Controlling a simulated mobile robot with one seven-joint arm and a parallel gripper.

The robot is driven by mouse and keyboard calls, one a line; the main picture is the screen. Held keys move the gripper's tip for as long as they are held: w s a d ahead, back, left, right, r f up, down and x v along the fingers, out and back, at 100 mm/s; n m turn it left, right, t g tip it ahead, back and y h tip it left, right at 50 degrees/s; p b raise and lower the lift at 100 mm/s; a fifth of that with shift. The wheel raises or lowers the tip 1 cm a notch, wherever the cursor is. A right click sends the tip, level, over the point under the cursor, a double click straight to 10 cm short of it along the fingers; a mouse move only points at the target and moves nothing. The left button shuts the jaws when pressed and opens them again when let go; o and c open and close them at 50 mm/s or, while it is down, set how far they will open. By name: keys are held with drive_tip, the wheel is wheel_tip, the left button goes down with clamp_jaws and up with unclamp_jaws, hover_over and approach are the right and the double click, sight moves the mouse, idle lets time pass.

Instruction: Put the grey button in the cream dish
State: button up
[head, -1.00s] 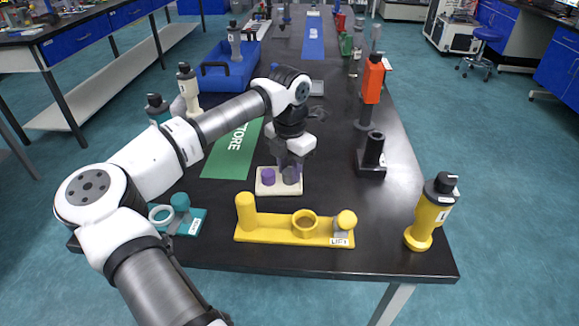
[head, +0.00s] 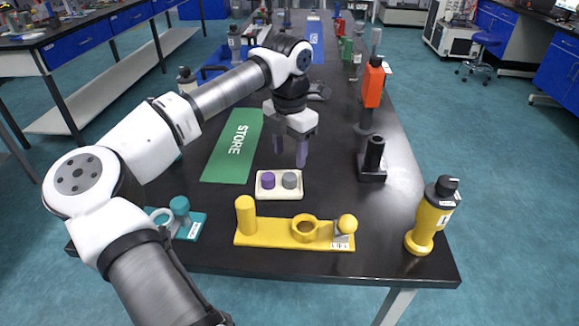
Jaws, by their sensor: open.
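The cream dish (head: 278,196) lies on the black table near its front middle. The grey button (head: 289,180) sits in the dish's right part. A purple button (head: 268,180) sits beside it on the left, apart from it. My gripper (head: 290,151) hangs above and just behind the dish. Its two purple fingers are spread apart with nothing between them, clear of both buttons.
A yellow fixture (head: 275,232) stands in front of the dish, with a teal fixture (head: 188,222) to the left. A green STORE mat (head: 232,150) lies behind left. A black post (head: 373,160) and yellow bottle (head: 428,220) stand to the right. Bare table lies between dish and post.

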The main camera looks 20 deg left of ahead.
sight(289, 176)
wheel_tip(289, 176, up, 6)
drive_tip(key=shift+f, duration=0.15)
idle(1.3)
